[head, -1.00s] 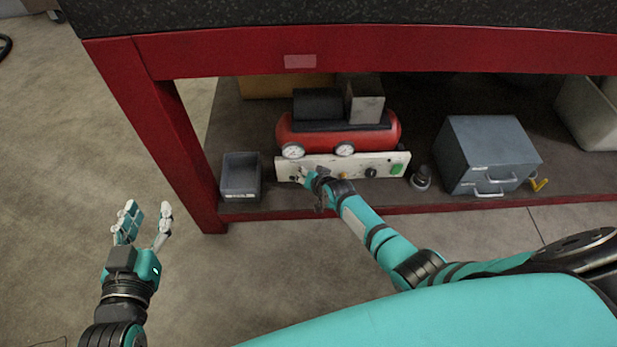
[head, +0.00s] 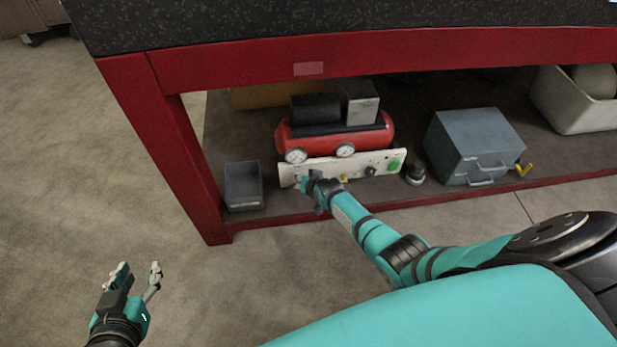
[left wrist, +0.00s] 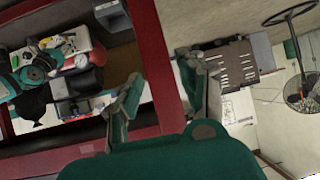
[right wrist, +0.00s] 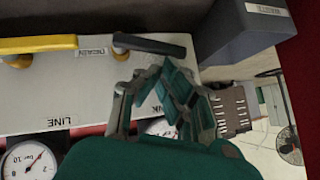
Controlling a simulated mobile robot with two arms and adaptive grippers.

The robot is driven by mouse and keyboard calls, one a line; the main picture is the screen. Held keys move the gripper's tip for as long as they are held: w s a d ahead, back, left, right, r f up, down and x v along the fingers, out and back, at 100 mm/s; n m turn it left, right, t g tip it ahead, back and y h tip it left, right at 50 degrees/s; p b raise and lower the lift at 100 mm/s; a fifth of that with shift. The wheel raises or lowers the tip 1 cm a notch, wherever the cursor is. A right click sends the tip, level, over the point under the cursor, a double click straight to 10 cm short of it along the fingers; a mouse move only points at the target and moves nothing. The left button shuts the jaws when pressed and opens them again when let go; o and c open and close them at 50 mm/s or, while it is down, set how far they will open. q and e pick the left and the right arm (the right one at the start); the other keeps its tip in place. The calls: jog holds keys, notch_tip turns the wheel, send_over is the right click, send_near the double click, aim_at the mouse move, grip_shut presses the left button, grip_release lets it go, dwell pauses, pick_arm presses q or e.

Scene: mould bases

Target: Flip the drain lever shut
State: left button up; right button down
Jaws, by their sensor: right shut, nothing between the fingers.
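The pale valve panel (head: 375,163) stands in front of the red compressor on the low shelf. An upside-down label (right wrist: 92,53) beside the dark lever seems to read DRAIN. My right gripper (head: 310,184) is at the panel's left end; its shut fingers (right wrist: 150,80) are close to the dark lever, contact unclear. In the head view my gripper hides that lever. My left gripper (head: 138,270) is open and empty over the floor.
The red compressor (head: 350,140) with gauges is behind the panel. A small dark bin (head: 243,187) stands left of it; a grey box (head: 475,140) and a small dark round object (head: 415,174) stand right. The red bench frame (head: 165,140) bounds the opening.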

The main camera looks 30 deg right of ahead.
pick_arm(q)
jog(key=s+a+f+g+y+p, duration=0.1)
jog(key=s+a+f+g, duration=0.1)
jog(key=s+f+g, duration=0.1)
jog(key=shift+s+f+g, duration=0.4)
jog(key=shift+s+f, duration=0.15)
jog(key=shift+s, duration=0.55)
dwell(0.3)
